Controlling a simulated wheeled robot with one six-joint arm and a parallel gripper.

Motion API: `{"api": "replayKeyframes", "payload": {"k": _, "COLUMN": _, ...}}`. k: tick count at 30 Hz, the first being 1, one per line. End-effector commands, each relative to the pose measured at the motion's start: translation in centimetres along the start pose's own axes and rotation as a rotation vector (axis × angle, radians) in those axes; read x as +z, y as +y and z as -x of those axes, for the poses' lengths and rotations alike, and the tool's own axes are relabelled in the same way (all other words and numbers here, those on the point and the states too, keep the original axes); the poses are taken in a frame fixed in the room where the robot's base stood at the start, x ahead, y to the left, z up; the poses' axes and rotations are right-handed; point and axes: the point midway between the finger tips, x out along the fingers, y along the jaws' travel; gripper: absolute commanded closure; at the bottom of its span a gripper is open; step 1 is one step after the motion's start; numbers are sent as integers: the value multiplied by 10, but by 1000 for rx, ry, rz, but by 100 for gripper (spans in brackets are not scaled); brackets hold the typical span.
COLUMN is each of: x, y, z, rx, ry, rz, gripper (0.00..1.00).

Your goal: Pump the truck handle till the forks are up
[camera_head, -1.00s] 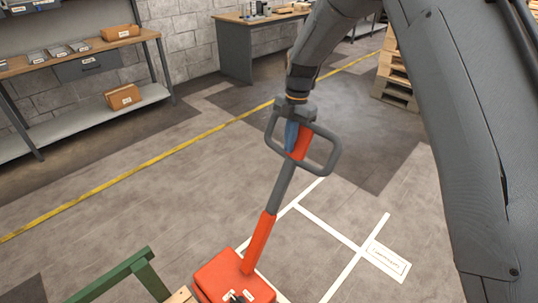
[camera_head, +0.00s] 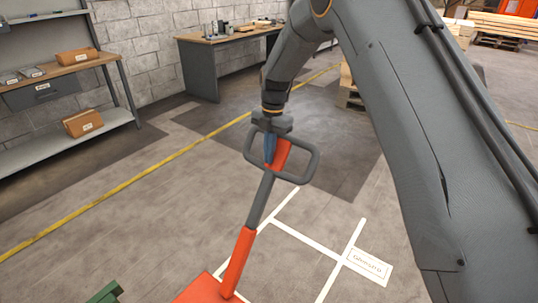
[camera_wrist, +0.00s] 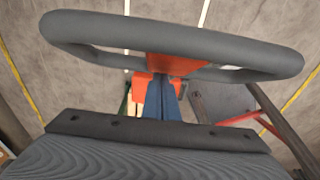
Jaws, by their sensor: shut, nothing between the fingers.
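The truck handle is a grey rounded loop (camera_head: 308,150) with an orange-red centre piece, on a grey shaft (camera_head: 262,200) with an orange-red lower sleeve (camera_head: 238,262). It leans up and to the right from the red pump housing (camera_head: 205,290) at the bottom edge. My gripper (camera_head: 270,158) is shut and empty, its blue fingers pointing down at the loop beside the centre piece. In the wrist view the loop (camera_wrist: 90,30) spans the top and the blue fingers (camera_wrist: 162,92) sit close to the red centre piece (camera_wrist: 185,66). Contact cannot be told. The forks are not identifiable.
A green frame piece (camera_head: 105,293) shows at the bottom left. A shelf (camera_head: 100,125) with boxes stands left, and a workbench (camera_head: 200,70) stands at the back. White floor lines and a label (camera_head: 368,265) lie right of the shaft. The floor around is clear.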

Motion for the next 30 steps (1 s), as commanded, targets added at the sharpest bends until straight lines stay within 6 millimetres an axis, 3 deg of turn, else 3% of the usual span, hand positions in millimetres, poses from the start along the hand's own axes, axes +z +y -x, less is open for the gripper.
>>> {"api": "replayKeyframes", "payload": {"k": 9, "x": -29, "y": 5, "z": 28, "rx": 3, "ry": -3, "rz": 1, "gripper": 100}}
{"api": "replayKeyframes", "payload": {"k": 18, "x": -4, "y": 2, "z": 86, "rx": 5, "ry": -4, "rz": -8, "gripper": 100}}
{"api": "replayKeyframes", "payload": {"k": 24, "x": 0, "y": 2, "z": 110, "rx": 3, "ry": -3, "rz": -7, "gripper": 100}}
{"api": "replayKeyframes", "payload": {"k": 30, "x": 1, "y": 2, "z": 118, "rx": 1, "ry": -2, "rz": -8, "gripper": 68}}
